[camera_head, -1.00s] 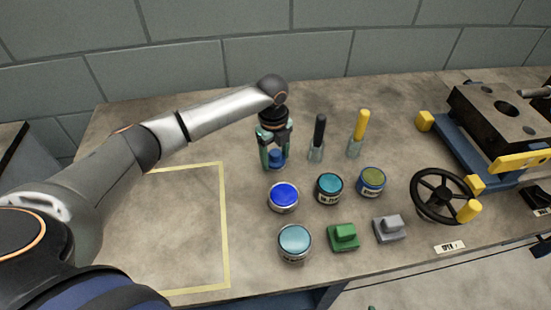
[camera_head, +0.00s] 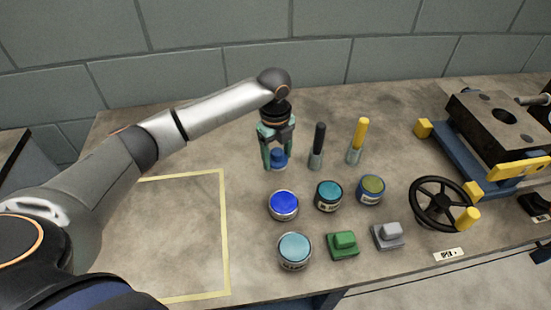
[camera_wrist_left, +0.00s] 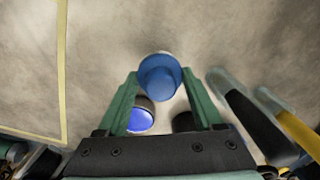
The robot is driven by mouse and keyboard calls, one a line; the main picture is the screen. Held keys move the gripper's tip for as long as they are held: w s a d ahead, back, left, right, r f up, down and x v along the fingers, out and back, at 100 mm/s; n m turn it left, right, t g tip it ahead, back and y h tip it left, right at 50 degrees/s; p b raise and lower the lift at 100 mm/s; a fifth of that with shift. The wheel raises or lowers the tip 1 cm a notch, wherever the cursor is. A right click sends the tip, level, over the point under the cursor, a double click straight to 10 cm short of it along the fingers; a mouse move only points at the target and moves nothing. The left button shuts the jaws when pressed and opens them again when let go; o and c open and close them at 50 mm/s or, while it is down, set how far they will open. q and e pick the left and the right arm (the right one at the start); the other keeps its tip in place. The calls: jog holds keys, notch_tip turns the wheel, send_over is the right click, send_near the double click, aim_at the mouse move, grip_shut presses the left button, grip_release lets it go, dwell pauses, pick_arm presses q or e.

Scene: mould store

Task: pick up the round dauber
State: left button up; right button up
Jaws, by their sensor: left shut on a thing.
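The round dauber (camera_head: 278,158) is a small blue round-topped piece with a pale lower rim, behind the dark-blue pot. My left gripper (camera_head: 277,153), with green fingers, points down and is shut on it. In the left wrist view the dauber (camera_wrist_left: 159,76) sits between the tips of the two green fingers. It seems to be slightly above the table, but the gap under it is hard to see. My right gripper is in neither view.
Two upright brushes, black-handled (camera_head: 317,145) and yellow-handled (camera_head: 358,138), stand close to the right. Several open paint pots, a green block (camera_head: 343,244) and a grey block (camera_head: 388,236) lie in front. A yellow-taped area (camera_head: 226,230) on the left is empty.

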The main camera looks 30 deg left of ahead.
pick_arm(q)
jog(key=s+d+r+p, duration=0.2)
jog(key=s+d+r, duration=0.6)
jog(key=d+r, duration=0.1)
jog(key=shift+s+d, duration=0.2)
jog(key=shift+d, duration=0.35)
jog(key=o, duration=0.7)
jog(key=c, duration=0.5)
